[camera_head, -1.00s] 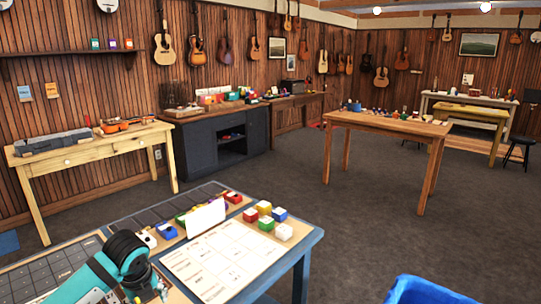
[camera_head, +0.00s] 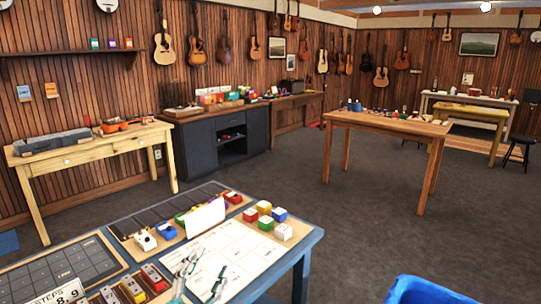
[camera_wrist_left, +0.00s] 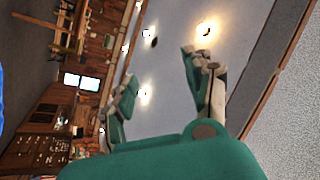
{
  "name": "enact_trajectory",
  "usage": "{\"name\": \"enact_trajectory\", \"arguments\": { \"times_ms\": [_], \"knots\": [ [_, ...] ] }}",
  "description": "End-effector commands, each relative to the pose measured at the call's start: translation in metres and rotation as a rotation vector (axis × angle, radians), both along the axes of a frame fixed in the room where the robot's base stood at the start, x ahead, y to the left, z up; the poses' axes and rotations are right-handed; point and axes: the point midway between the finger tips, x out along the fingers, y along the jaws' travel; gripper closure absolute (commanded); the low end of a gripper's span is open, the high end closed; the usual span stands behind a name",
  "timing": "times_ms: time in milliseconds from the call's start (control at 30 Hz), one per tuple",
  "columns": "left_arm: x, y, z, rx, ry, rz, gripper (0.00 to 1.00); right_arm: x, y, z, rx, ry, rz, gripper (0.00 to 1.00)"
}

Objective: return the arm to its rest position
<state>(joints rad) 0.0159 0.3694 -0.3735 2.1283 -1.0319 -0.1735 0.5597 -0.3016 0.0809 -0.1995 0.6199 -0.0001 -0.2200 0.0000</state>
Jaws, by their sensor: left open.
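My left gripper (camera_head: 200,276) shows at the bottom edge of the head view, over the front part of the white chart sheet (camera_head: 234,246). Its two slim fingertips are apart with nothing between them. In the left wrist view its teal fingers (camera_wrist_left: 160,88) also stand spread and empty, with walls and ceiling lights behind. The rest of my left arm is out of the head view. My right gripper is not in view.
The blue-edged table (camera_head: 306,246) holds a dark gridded board (camera_head: 45,277), coloured blocks (camera_head: 265,208) and a steps panel (camera_head: 62,297). A blue bin (camera_head: 425,290) stands at the lower right. A wooden table (camera_head: 385,122) stands beyond open grey floor.

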Motion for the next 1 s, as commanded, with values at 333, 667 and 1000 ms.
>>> {"name": "enact_trajectory", "arguments": {
  "times_ms": [333,667,1000],
  "knots": [
    [-0.093,0.114,-0.191,-0.371,0.918,0.547,0.48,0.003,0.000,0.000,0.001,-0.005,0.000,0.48],
    [-0.205,0.100,-0.265,-0.369,1.451,0.587,0.48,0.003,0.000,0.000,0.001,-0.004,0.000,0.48],
    [-0.257,0.084,-0.316,-0.329,1.713,0.552,0.48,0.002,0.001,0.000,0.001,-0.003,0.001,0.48]
  ]
}}
